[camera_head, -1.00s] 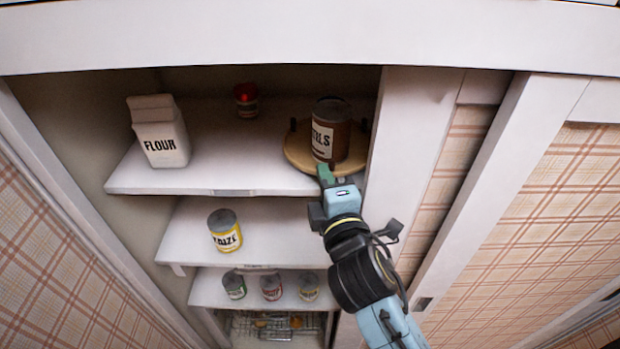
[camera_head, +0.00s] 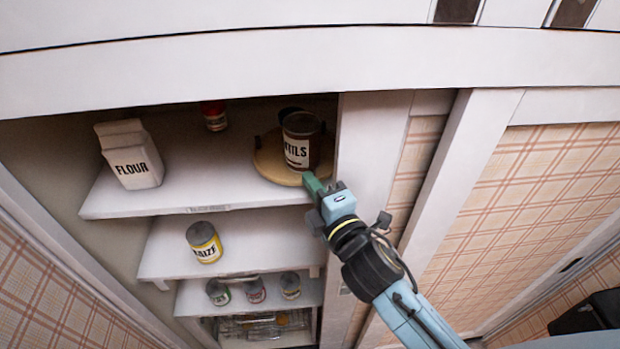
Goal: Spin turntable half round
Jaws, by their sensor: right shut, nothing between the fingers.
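The turntable (camera_head: 268,165) is a round, wood-coloured disc at the right end of the top cupboard shelf. A brown tin with a white label ending in "TILS" (camera_head: 298,142) stands upright on it. A dark piece shows behind the tin on the disc and is mostly hidden. My right gripper (camera_head: 311,183) is shut and empty, its green fingertips at the front edge of the turntable just below the tin. I cannot tell whether they touch the disc. My left gripper is not in view.
A flour bag (camera_head: 130,155) and a red-topped jar (camera_head: 214,115) stand on the top shelf (camera_head: 200,190). A yellow-labelled tin (camera_head: 204,242) is on the middle shelf, with several small tins below. A white door post (camera_head: 365,140) stands close right of the turntable.

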